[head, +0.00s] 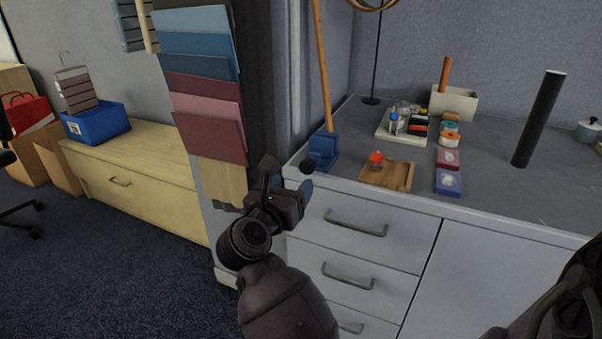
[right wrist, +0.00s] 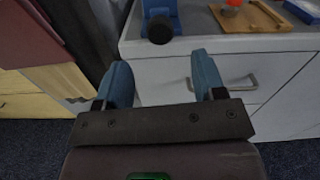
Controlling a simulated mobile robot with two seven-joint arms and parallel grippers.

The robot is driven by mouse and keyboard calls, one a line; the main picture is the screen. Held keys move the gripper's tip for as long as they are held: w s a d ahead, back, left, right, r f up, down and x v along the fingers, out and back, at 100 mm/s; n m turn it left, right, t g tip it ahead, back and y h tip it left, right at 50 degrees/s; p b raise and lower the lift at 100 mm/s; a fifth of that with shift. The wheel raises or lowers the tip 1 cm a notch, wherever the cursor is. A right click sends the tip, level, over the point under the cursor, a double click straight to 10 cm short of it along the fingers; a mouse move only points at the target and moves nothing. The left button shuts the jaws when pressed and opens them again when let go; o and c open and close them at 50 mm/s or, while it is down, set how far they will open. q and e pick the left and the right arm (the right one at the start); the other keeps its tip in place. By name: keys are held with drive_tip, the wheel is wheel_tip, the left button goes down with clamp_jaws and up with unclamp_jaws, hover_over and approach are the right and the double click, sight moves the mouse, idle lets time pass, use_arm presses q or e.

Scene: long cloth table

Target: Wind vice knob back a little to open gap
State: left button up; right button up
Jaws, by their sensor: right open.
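A small blue vice (head: 323,147) stands at the front left corner of the grey worktop. Its round black knob (head: 307,167) sticks out past the front edge. In the right wrist view the knob (right wrist: 160,30) shows below the blue vice body (right wrist: 160,7), ahead of the fingers and roughly centred between them. My right gripper (head: 287,178) is open and empty in front of the drawer unit, close to the knob and apart from it. Its two blue fingers (right wrist: 160,62) point toward the worktop edge. The vice's jaw gap cannot be made out. My left gripper is not in view.
A wooden board (head: 398,177) with a red-topped item lies right of the vice. A wooden pole (head: 321,70) rises behind the vice. Hanging colour panels (head: 205,90) are at left, near my right gripper. Drawer handles (head: 355,225) stick out below the worktop.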

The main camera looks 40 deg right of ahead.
drive_tip(key=shift+v, duration=1.25)
